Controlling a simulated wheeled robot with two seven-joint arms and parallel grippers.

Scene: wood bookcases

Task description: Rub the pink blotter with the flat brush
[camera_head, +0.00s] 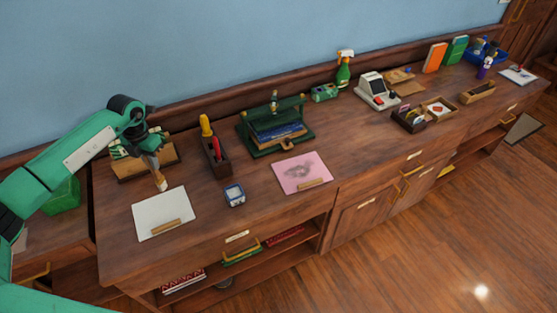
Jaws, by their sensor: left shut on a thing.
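The pink blotter (288,178) lies flat on the wooden counter, with a grey smudge on it and a small wooden bar along its front edge. My left gripper (151,156) is at the left end of the counter, shut on the flat brush (158,175), whose light bristle end points down. The brush is just behind a white blotter (150,209) that also has a wooden bar. I cannot tell whether the bristles touch the counter. The pink blotter is well to the right of the brush. My right gripper is not in view.
Between brush and pink blotter stand a dark holder (215,162) with upright tools and a small blue-white box (234,195). A green rack (276,140) with books stands behind the pink blotter. A white machine (376,93) and trays are further right.

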